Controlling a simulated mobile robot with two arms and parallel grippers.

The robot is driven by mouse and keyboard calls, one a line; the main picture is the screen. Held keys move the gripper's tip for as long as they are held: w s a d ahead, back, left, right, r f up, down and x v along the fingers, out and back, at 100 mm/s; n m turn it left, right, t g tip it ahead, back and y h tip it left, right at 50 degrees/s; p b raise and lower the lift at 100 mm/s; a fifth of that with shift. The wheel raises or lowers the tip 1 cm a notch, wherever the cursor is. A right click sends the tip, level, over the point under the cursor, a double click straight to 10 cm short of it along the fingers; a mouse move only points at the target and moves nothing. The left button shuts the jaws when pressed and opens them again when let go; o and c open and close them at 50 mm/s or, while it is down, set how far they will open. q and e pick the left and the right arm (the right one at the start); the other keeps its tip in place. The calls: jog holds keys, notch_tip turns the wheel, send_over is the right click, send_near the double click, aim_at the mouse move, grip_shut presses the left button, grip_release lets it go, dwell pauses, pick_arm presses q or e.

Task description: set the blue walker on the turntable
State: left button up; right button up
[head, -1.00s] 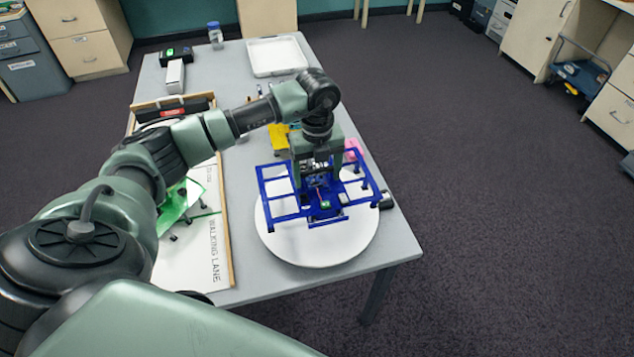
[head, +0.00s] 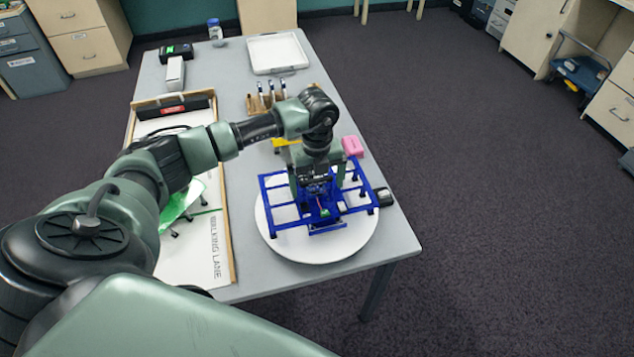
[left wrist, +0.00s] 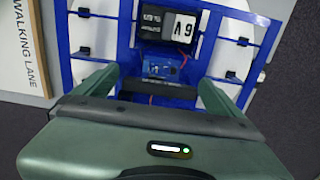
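The blue walker (head: 328,226), a flat open frame with electronics in its middle, is over the white turntable (head: 318,254) near the table's front. It looks level and down on the disc, though contact under its legs is hidden. Its right side reaches past the disc's edge. My left gripper (head: 317,184) is lowered over the walker's middle. In the left wrist view, its green fingers (left wrist: 158,82) are spread wide on either side of the walker's central body (left wrist: 165,68), with gaps beside it. My right gripper is not in view.
A walking lane board (head: 218,262) with a green walker (head: 181,204) lies to the left. A pink block (head: 352,146), a small black item (head: 385,197) and a tool holder (head: 257,104) are near the turntable. A white tray (head: 276,54) stands at the back.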

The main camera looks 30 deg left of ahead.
pick_arm(q)
jog(key=shift+r, duration=0.1)
notch_tip(320, 180, up, 11)
jog(key=b, duration=0.2)
jog(key=shift+b, duration=0.35)
jog(key=shift+r, duration=0.55)
